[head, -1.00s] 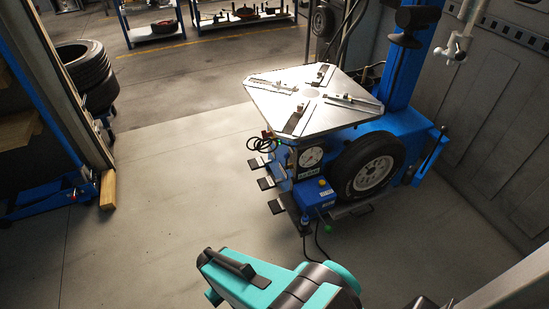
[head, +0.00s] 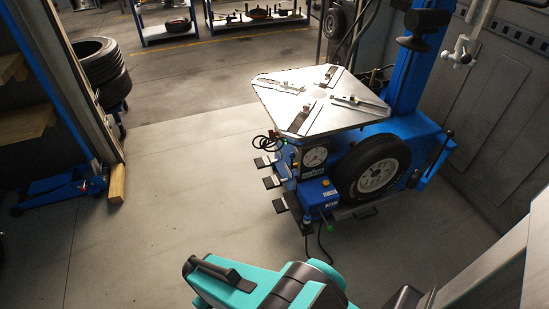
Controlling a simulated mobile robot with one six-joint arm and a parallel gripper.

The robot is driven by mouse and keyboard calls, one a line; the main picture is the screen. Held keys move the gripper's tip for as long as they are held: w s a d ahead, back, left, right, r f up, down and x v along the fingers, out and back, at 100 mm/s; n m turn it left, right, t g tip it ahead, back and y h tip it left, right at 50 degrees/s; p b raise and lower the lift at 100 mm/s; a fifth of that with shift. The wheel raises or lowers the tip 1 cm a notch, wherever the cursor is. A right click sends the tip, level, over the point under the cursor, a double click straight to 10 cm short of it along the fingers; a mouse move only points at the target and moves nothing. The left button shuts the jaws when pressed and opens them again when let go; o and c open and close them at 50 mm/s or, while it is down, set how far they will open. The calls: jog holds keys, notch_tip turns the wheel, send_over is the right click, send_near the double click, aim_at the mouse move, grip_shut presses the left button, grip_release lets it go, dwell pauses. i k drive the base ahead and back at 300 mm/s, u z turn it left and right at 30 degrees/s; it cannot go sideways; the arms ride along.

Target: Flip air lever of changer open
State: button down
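The blue tyre changer (head: 398,133) with its square silver turntable (head: 318,118) stands right of centre in the head view. On its front are a round gauge (head: 315,157), a blue box (head: 318,194) with a yellow knob, and black pedals (head: 271,182). Small fittings and a black coiled hose (head: 268,142) sit under the table's near left corner. The air lever is too small here to pick out or to tell whether it is open. My teal arm shows at the bottom, apart from the changer. My gripper is not in view.
A wheel with a black tyre (head: 372,168) rests against the changer's right side. A grey wall (head: 505,110) closes off the right. Stacked tyres (head: 100,72), a blue jack (head: 60,190) and a wooden block (head: 117,184) stand left. The floor left of the changer is clear.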

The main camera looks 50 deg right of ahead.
aim_at(292, 156)
jog(key=i, duration=0.95)
jog(key=u, duration=0.15)
jog(key=k, duration=0.85)
jog(key=z, duration=0.2)
jog(key=i, duration=0.7)
jog(key=u, duration=0.05)
